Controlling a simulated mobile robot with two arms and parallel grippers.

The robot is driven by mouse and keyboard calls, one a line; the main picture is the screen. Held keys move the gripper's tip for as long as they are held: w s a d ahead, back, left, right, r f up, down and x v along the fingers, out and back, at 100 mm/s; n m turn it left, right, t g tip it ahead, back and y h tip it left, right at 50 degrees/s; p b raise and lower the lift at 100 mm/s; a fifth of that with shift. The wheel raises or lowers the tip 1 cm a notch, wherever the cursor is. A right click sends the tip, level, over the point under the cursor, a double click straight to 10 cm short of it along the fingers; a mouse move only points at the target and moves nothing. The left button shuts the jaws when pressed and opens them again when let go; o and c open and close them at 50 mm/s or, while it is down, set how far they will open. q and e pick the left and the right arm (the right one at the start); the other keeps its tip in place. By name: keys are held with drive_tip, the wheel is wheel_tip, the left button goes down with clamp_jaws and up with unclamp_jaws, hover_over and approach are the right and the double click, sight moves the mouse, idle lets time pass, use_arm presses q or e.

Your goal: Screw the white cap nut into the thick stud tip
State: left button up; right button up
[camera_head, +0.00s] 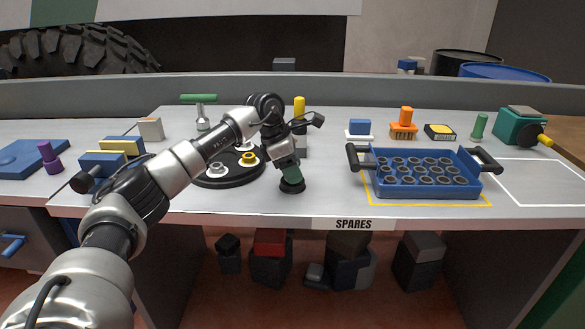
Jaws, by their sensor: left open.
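A round black disc (212,181) lies on the bench left of centre, partly behind my left arm. White cap nuts show on it, one at its front left (217,169) and one near its back (245,146). A yellow cap nut (249,158) sits on its right side. My left gripper (291,176) points down to the right of the disc, apart from these nuts, and is open. A dark green piece with a black base (292,186) shows directly below it; I cannot tell whether they touch. The thick stud tip cannot be made out. My right gripper is out of view.
A blue tray (425,188) of several dark round sockets stands to the right. A green T-handle tool (202,112) stands behind the disc. A yellow-topped post (299,106) is behind my gripper. Blue blocks (103,162) lie left. The front bench strip is mostly clear.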

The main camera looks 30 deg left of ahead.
use_arm(q)
drive_tip(key=n+y, duration=0.1)
drive_tip(key=n, duration=0.2)
drive_tip(key=n+t, duration=0.1)
drive_tip(key=n, duration=0.2)
drive_tip(key=shift+y, duration=0.4)
drive_tip(key=c, duration=0.5)
drive_tip(key=m+h, duration=0.1)
drive_tip(key=m, duration=0.1)
drive_tip(key=m+g, duration=0.1)
drive_tip(key=m, duration=0.2)
drive_tip(key=shift+m+h, duration=0.3)
drive_tip(key=shift+h, duration=0.1)
drive_tip(key=m+g, duration=0.1)
drive_tip(key=m, duration=0.2)
drive_tip(key=m+g+h, duration=0.1)
drive_tip(key=m, duration=0.2)
drive_tip(key=o, duration=0.5)
drive_tip(key=n+t, duration=0.1)
drive_tip(key=n, duration=0.1)
drive_tip(key=n+y, duration=0.1)
drive_tip(key=n, duration=0.2)
drive_tip(key=shift+f+t, duration=0.1)
drive_tip(key=shift+t, duration=0.3)
drive_tip(key=n+y, duration=0.1)
drive_tip(key=n, duration=0.2)
drive_tip(key=n+t, duration=0.1)
drive_tip(key=n, duration=0.2)
drive_tip(key=shift+n+t+y, duration=0.3)
drive_tip(key=shift+y, duration=0.1)
